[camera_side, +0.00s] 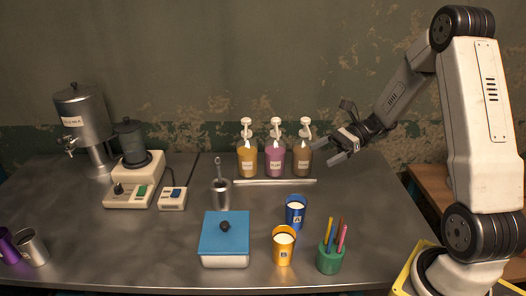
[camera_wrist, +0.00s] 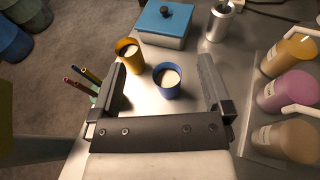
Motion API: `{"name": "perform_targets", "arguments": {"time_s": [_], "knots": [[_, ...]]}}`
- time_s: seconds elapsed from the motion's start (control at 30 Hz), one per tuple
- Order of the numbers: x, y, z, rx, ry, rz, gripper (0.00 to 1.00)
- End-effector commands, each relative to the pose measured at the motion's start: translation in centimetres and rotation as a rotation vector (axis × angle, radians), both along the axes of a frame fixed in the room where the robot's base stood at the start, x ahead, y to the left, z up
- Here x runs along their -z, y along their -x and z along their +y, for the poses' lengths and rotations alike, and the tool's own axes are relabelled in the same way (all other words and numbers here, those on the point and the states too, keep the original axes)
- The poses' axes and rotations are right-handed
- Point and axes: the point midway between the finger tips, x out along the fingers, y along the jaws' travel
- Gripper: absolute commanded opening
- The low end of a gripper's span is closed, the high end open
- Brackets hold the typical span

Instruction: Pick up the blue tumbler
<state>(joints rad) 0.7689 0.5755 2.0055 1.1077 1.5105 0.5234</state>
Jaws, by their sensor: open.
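The blue tumbler (camera_side: 295,213) stands upright on the metal table, behind and to the right of a yellow tumbler (camera_side: 284,246). It holds something white. In the wrist view the blue tumbler (camera_wrist: 168,82) shows between and beyond the two fingers, with the yellow tumbler (camera_wrist: 129,55) to its upper left. My gripper (camera_side: 338,153) is open and empty. In the side view it is above the table, up and to the right of the blue tumbler and apart from it. The fingers also show in the wrist view (camera_wrist: 166,108).
Several pump bottles (camera_side: 275,158) stand at the back behind a pale bar (camera_side: 270,182). A green pen holder (camera_side: 330,259) is at the front right. A blue-lidded box (camera_side: 225,236) and a metal cup (camera_side: 221,194) stand left of the tumblers. Appliances are at the far left.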

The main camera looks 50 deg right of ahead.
Motion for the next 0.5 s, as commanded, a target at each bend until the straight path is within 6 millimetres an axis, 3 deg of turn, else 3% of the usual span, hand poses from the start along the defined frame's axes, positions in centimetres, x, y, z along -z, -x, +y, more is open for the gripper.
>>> {"name": "perform_targets", "arguments": {"time_s": [0.5], "knots": [[9.3, 0.1, 0.2, -0.006, 0.003, 0.005, 1.0]]}}
